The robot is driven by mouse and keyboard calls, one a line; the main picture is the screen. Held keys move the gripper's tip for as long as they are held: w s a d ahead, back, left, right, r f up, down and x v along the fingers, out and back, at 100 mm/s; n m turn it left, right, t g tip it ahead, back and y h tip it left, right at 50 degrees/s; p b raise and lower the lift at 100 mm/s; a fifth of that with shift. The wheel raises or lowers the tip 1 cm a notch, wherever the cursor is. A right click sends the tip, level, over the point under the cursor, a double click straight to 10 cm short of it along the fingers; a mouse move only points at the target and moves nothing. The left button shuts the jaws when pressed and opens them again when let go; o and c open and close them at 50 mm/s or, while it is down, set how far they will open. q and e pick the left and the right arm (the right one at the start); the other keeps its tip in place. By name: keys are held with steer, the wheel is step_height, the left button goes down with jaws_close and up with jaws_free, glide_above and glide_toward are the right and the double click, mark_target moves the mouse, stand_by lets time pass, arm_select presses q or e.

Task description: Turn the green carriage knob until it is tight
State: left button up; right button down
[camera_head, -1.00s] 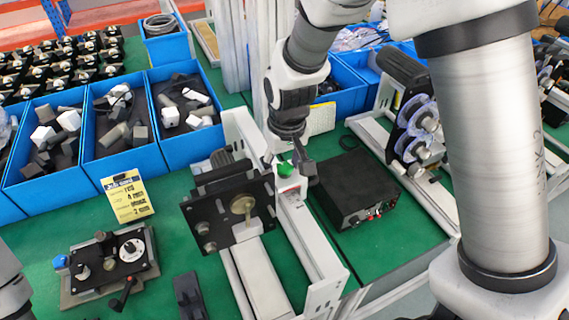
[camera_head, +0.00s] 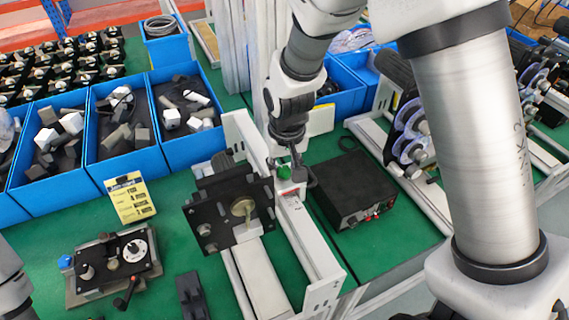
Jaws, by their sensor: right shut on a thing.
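The green carriage knob (camera_head: 283,170) sits on a small white and red carriage block (camera_head: 291,190) on the pale metal rail, beside a black plate fixture (camera_head: 228,213). My right gripper (camera_head: 287,160) comes down from above and is shut on the knob. Its dark fingers hide part of the knob, so I cannot see whether the knob is tight. Only a grey piece of my left arm shows at the left edge; its gripper is outside the view.
A black control box (camera_head: 352,186) stands right of the rail. A black device with dials (camera_head: 112,262) and a yellow card (camera_head: 129,198) lie to the left. Blue bins (camera_head: 124,171) of parts line the back left. Green tabletop shows between them.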

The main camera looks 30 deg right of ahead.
steer(key=m+p, duration=0.2)
steer(key=m, duration=0.1)
steer(key=shift+r, duration=0.25)
steer(key=shift+f+m+h, duration=0.15)
steer(key=shift+m+h, duration=0.25)
steer(key=shift+m, duration=0.5)
steer(key=shift+f+m+g, duration=0.2)
steer(key=shift+m+g, duration=0.1)
steer(key=shift+m, duration=0.5)
arm_select(q)
steer(key=shift+r, duration=1.3)
arm_select(e)
steer(key=shift+m, duration=1.1)
